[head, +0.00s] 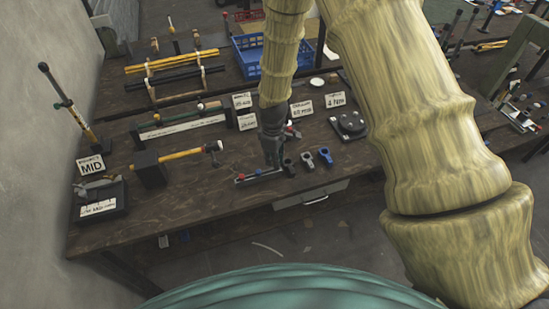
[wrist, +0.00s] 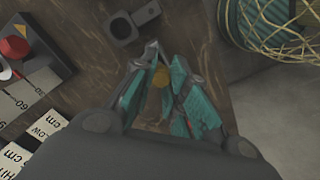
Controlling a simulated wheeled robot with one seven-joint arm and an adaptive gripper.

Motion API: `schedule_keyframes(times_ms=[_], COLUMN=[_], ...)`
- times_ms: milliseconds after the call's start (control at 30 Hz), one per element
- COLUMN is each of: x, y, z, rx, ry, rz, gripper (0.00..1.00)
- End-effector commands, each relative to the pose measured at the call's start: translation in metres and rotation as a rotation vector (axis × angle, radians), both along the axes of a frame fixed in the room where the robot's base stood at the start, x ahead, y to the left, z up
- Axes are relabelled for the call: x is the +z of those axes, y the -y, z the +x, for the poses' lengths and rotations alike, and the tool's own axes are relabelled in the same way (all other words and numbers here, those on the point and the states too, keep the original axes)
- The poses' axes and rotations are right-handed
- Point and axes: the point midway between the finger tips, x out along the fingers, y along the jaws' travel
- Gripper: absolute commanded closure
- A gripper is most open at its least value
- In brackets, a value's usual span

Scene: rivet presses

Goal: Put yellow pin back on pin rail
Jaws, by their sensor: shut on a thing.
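My gripper (head: 272,155) points down over the front of the wooden bench, just above the right part of the pin rail (head: 252,177). In the wrist view, my gripper's teal fingers (wrist: 162,85) are closed around the yellow pin (wrist: 160,77), whose round yellow end shows between the fingertips. The fingers hide the pin in the head view. I cannot tell whether the pin touches the rail.
Dark and blue ring fittings (head: 307,159) stand just right of the gripper; one ring fitting (wrist: 123,27) is close to the fingertips. Label cards (head: 302,108) stand behind. The bench's front edge is close.

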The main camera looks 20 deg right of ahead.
Motion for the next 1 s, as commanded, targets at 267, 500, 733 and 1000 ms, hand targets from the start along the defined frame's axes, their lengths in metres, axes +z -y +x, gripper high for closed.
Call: schedule_keyframes(times_ms=[267,500,733,1000], x=[-0.006,-0.010,-0.015,-0.020], y=[0.000,0.000,0.000,0.000], z=[0.000,0.000,0.000,0.000], rx=[0.000,0.000,0.000,0.000], ry=[0.000,0.000,0.000,0.000], rz=[0.000,0.000,0.000,0.000], gripper=[0.96,0.96,0.96,0.96])
